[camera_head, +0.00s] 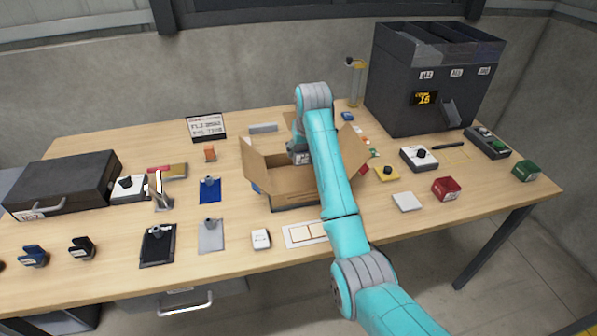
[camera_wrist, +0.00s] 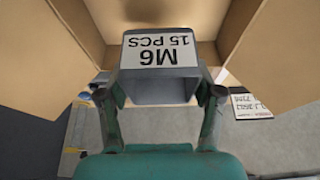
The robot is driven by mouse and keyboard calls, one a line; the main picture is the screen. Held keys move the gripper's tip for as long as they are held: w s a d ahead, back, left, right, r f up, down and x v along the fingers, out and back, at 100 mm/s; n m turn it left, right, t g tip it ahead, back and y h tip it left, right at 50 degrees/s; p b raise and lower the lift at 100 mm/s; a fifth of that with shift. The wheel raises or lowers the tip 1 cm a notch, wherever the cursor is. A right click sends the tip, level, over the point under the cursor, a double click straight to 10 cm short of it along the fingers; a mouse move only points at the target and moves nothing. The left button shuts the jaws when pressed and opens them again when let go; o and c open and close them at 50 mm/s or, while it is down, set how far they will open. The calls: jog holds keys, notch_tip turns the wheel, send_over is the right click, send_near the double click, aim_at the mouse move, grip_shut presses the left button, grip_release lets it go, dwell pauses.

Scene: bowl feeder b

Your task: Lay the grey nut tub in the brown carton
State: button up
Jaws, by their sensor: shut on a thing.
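The brown carton (camera_head: 290,186) stands open on the table in the head view, its flaps spread. Its cardboard walls and flaps (camera_wrist: 35,45) surround the upper part of the wrist view. My gripper (camera_wrist: 161,92) is shut on the grey nut tub (camera_wrist: 160,90), one finger on each side. The tub's white label reads "M6 15 PCS", upside down in the wrist view. In the head view a bit of the grey tub (camera_head: 301,158) shows at the carton's mouth, largely behind my arm. I cannot tell whether the tub touches the carton's floor.
A dark hopper unit (camera_head: 425,85) stands at the back right. A black case (camera_head: 62,183) lies at the left. Several small parts and pads are spread around.

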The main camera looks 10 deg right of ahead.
aim_at(305, 163)
notch_tip(305, 163, down, 10)
jog(key=shift+r, duration=0.1)
dwell(0.4)
jog(key=o, duration=1.1)
jog(key=shift+o, duration=0.2)
jog(key=v, duration=1.2)
jog(key=shift+w, duration=0.1)
